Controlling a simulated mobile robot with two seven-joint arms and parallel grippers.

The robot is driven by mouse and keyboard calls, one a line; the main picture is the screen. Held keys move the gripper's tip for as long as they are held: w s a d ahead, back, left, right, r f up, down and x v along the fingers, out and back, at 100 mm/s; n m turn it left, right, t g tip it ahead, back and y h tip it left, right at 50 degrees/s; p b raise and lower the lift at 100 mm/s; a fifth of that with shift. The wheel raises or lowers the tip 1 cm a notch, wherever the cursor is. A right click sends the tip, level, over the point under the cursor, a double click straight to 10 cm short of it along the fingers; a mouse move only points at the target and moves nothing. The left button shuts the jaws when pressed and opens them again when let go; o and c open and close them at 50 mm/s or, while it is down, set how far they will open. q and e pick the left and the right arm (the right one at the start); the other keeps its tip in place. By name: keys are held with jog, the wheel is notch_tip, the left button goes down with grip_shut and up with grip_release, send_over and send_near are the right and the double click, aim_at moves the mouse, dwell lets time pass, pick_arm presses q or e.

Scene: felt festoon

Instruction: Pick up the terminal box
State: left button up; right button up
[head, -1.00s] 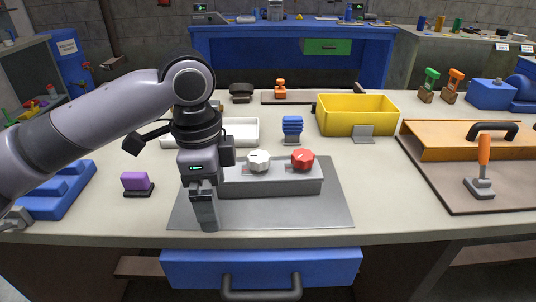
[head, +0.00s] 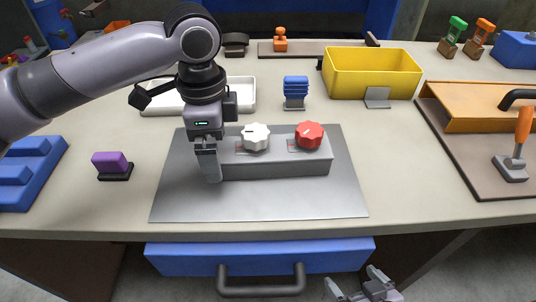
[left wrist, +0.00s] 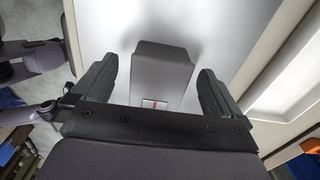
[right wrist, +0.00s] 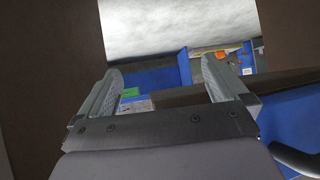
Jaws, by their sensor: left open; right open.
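A long grey box (head: 275,167) with a white knob (head: 256,137) and a red knob (head: 309,135) lies on a metal plate (head: 265,203); it seems to be the terminal box. My left gripper (head: 210,177) points down at the box's left end and hides that end in the head view. In the left wrist view a grey block end (left wrist: 164,67) with a small red-and-white label shows between the open, apart fingers. My right gripper (head: 364,286) is open and empty, low in front of the bench.
A white tray (head: 242,96), a blue ribbed part (head: 295,87) and a yellow bin (head: 372,74) stand behind the plate. A purple block (head: 110,162) is on the left. An orange-handled tool (head: 518,150) is on the right. A blue drawer (head: 200,258) is below the bench edge.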

pick_arm(q)
jog(key=shift+f, duration=0.9)
jog(key=c, duration=1.3)
notch_tip(320, 180, up, 10)
jog(key=shift+r+p, duration=0.1)
jog(key=shift+p, duration=0.5)
notch_tip(320, 180, down, 10)
jog(key=shift+f, duration=0.1)
